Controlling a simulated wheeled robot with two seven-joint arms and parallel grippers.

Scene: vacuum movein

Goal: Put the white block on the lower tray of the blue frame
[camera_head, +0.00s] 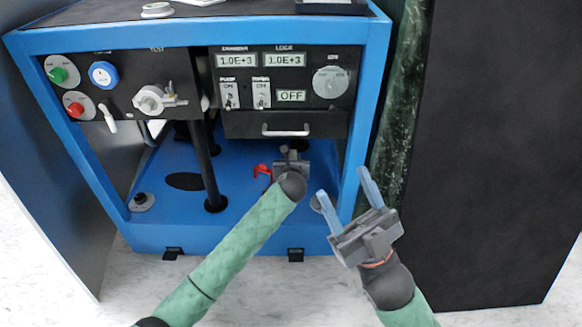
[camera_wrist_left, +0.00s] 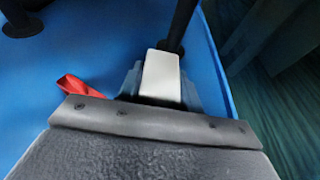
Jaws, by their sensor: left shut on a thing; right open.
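The blue frame (camera_head: 378,60) stands ahead, with its blue lower tray (camera_head: 245,195) low inside it. My left gripper (camera_head: 291,152) reaches into the frame above the right part of the tray, under the drawer handle. It is shut on the white block (camera_wrist_left: 161,78), which stands out between its fingers in the left wrist view. The block is hidden behind the gripper in the head view. I cannot tell whether it touches the tray. My right gripper (camera_head: 344,184) is open and empty, in front of the frame's lower right corner.
A red part (camera_head: 262,170) lies on the tray just left of my left gripper. A black post (camera_head: 207,165) rises from the tray further left. The control panel with switches (camera_head: 245,95) hangs above. A dark cabinet (camera_head: 480,150) stands on the right.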

